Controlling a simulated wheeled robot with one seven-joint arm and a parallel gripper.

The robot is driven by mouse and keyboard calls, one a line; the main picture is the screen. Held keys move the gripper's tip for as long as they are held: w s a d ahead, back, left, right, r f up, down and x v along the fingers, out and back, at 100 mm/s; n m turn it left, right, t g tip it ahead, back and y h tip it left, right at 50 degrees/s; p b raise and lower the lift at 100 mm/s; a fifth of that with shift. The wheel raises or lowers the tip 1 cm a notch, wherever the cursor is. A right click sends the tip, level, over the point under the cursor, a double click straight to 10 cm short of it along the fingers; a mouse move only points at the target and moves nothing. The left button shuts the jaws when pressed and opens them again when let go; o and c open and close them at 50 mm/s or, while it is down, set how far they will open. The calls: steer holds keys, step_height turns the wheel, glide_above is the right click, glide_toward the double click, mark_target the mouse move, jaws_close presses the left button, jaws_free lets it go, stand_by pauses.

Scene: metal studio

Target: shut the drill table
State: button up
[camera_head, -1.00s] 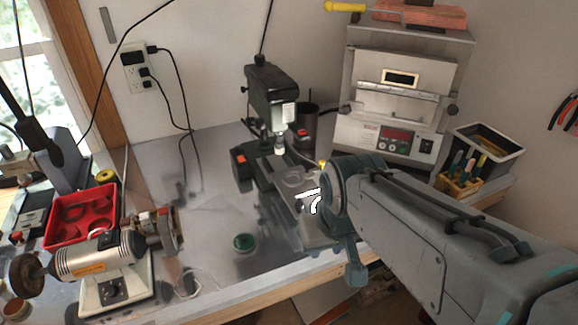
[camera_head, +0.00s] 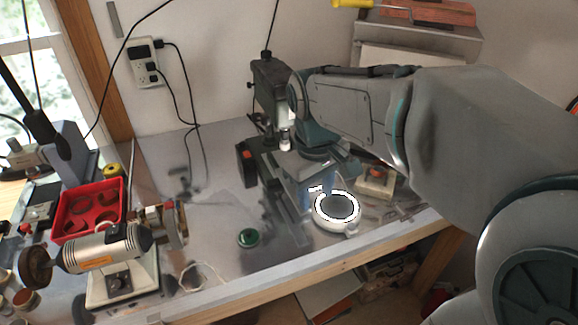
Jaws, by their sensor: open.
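The black drill press (camera_head: 268,85) stands on the metal bench at the middle, its chuck (camera_head: 284,138) pointing down. Its grey drill table (camera_head: 295,187) sits below the chuck and is partly covered by my arm.
A bench grinder (camera_head: 105,255) and a red tray (camera_head: 88,210) stand at the left. Bare bench lies left of the press.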

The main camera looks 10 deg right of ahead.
steer(key=w+a+r+n+g+h, duration=0.2)
steer(key=w+n, duration=0.1)
steer(key=w, duration=0.3)
steer(key=w+a+r+n+g+h, duration=0.1)
steer(key=w+a+n, duration=0.2)
steer(key=w, duration=0.3)
steer(key=p+x, duration=0.1)
steer(key=x, duration=1.2)
steer(key=shift+d+f, duration=0.15)
steer(key=shift+f, duration=0.2)
